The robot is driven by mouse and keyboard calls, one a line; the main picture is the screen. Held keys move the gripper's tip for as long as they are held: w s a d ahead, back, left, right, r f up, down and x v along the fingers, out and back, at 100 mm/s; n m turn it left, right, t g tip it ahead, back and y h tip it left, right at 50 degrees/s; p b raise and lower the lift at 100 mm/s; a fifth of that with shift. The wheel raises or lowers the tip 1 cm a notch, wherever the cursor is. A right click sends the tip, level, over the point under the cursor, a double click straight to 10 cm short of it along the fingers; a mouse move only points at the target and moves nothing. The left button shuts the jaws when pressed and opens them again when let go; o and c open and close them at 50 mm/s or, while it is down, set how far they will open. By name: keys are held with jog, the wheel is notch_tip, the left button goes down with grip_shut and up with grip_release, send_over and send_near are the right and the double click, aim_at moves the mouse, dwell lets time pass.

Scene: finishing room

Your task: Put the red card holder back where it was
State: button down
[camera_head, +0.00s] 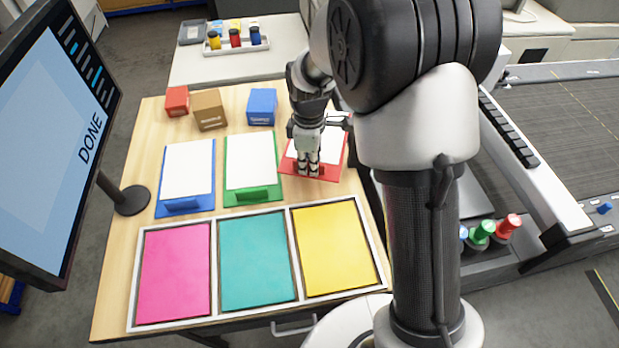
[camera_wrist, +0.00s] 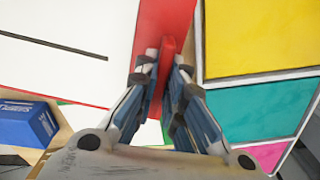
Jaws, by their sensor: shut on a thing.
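The red card holder (camera_head: 329,171) bears a white card and is at the right end of a row of holders in the head view. My gripper (camera_head: 308,170) is shut on its raised red front lip, which also shows between the fingers in the wrist view (camera_wrist: 165,62). The fingers and arm hide part of the holder. Whether it rests on the table or is slightly above it, I cannot tell. The green card holder (camera_head: 252,196) is just left of it, and the blue card holder (camera_head: 184,208) is further left.
A white-framed tray (camera_head: 216,272) with pink, teal and yellow sheets lies in front. Red (camera_head: 177,101), brown (camera_head: 209,110) and blue (camera_head: 262,106) boxes stand behind. A monitor (camera_head: 55,140) reading DONE is at left. A conveyor (camera_head: 560,130) is at right.

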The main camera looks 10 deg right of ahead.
jog(key=shift+f+b, duration=0.35)
jog(key=shift+f, duration=2.4)
jog(key=shift+f, duration=0.3)
jog(key=c, duration=1.7)
grip_release()
jog(key=shift+r, duration=0.1)
jog(key=r+p, duration=0.1)
jog(key=r, duration=1.1)
jog(key=shift+s+r+p, duration=0.2)
jog(key=shift+r+p, duration=0.15)
jog(key=shift+p, duration=0.05)
jog(key=s+d+r+m+t, duration=0.25)
jog(key=s+r+m, duration=0.45)
jog(key=s+r, duration=0.5)
jog(key=s+m, duration=0.2)
jog(key=s, duration=0.2)
jog(key=s+d+m+t, duration=0.1)
jog(key=s+m, duration=0.1)
jog(key=s, duration=0.3)
jog(key=s+d+r+m+t, duration=0.1)
jog(key=s+m, duration=0.1)
jog(key=s, duration=0.2)
jog(key=shift+s+m, duration=0.3)
